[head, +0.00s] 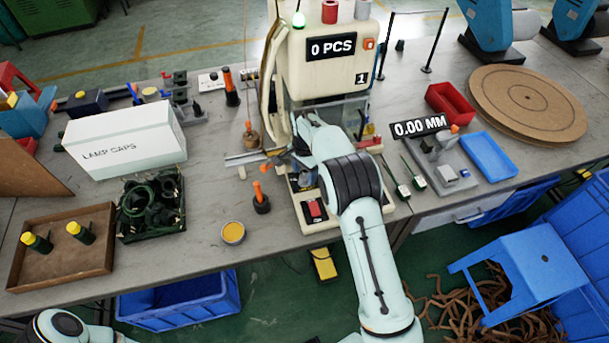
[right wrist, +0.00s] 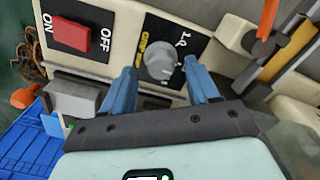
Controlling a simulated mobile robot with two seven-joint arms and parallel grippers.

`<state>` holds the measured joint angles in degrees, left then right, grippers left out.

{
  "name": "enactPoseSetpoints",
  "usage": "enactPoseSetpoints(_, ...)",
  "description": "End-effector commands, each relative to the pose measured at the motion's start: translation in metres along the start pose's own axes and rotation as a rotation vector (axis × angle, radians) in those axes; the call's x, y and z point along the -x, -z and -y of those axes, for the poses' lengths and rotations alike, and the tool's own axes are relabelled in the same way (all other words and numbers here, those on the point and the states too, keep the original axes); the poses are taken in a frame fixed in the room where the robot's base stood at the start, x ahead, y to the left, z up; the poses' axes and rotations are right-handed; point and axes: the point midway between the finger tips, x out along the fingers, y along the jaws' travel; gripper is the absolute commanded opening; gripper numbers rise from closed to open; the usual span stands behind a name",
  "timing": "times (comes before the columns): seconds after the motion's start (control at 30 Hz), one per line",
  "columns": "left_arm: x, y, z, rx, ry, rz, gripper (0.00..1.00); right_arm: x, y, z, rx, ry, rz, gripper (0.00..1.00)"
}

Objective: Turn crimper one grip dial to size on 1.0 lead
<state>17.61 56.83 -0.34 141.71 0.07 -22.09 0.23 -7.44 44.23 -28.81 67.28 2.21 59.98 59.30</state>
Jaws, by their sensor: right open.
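Crimper one (head: 330,55) is the beige machine marked 1, with a display reading 0 PCS. Its grip dial (right wrist: 160,60) is a grey round knob on a black plate with a yellow label and small white marks, seen in the right wrist view. The marks are too small to read surely, and I cannot tell the dial's setting. My right gripper (right wrist: 161,88) is open, its two blue-grey fingers apart on either side of the dial in the picture; I see no clear contact. In the head view the right hand largely hides the dial. My left gripper is out of view.
A red ON/OFF switch (right wrist: 72,34) is beside the dial. An orange-handled tool (head: 260,198) and a yellow tin (head: 233,232) stand left of the crimper. A white LAMP CAPS box (head: 125,140) is further left. A blue tray (head: 488,157) lies right.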

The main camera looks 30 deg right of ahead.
Motion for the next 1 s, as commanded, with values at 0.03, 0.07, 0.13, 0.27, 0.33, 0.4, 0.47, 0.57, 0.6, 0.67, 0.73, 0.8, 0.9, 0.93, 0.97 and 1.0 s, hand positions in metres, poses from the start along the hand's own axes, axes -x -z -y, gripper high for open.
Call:
enactPoseSetpoints(0.03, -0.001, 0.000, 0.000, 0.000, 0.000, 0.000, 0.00, -0.007, 0.000, -0.001, 0.000, -0.002, 0.001, 0.60)
enactPoseSetpoints(0.07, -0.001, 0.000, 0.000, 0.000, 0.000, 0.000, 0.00, -0.010, 0.000, 0.000, 0.000, -0.001, 0.001, 0.60)
enactPoseSetpoints(0.13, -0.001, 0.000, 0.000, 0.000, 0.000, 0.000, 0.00, -0.015, 0.000, 0.000, -0.001, -0.001, 0.001, 0.60)
enactPoseSetpoints(0.27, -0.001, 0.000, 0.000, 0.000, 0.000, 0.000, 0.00, -0.018, 0.000, 0.000, 0.000, 0.000, 0.001, 0.60)
enactPoseSetpoints(0.33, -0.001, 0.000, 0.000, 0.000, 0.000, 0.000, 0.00, -0.018, 0.000, 0.000, 0.000, 0.001, 0.000, 0.60)
enactPoseSetpoints(0.4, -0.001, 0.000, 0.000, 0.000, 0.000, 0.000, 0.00, -0.018, 0.000, 0.000, 0.000, 0.001, 0.000, 0.60)
enactPoseSetpoints(0.47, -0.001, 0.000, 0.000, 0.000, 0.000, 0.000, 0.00, -0.018, 0.000, 0.000, 0.000, 0.001, 0.000, 0.60)
enactPoseSetpoints(0.57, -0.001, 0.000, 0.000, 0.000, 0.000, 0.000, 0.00, -0.018, 0.000, 0.000, 0.000, 0.001, 0.000, 0.37)
enactPoseSetpoints(0.6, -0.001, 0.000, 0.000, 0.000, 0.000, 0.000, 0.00, -0.018, 0.000, 0.000, 0.000, 0.001, 0.000, 0.24)
enactPoseSetpoints(0.67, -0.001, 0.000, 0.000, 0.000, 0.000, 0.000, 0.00, -0.018, 0.000, 0.000, 0.000, 0.001, 0.000, 0.04)
enactPoseSetpoints(0.73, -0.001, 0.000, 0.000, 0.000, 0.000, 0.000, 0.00, -0.018, 0.000, 0.000, 0.000, 0.000, 0.000, 0.04)
enactPoseSetpoints(0.8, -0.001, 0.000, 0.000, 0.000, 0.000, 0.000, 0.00, -0.018, 0.000, 0.000, 0.001, 0.000, 0.000, 0.04)
enactPoseSetpoints(0.9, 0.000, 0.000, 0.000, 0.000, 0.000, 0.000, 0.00, -0.018, 0.000, 0.000, 0.010, 0.000, 0.000, 0.04)
enactPoseSetpoints(0.93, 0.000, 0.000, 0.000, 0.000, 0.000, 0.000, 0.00, -0.018, 0.000, 0.000, 0.014, 0.000, 0.000, 0.04)
enactPoseSetpoints(0.97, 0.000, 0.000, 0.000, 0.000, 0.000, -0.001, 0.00, -0.018, 0.000, 0.000, 0.020, 0.001, 0.000, 0.04)
enactPoseSetpoints(1.0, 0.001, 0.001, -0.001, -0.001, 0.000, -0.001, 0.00, -0.017, 0.000, 0.000, 0.032, 0.001, 0.000, 0.04)
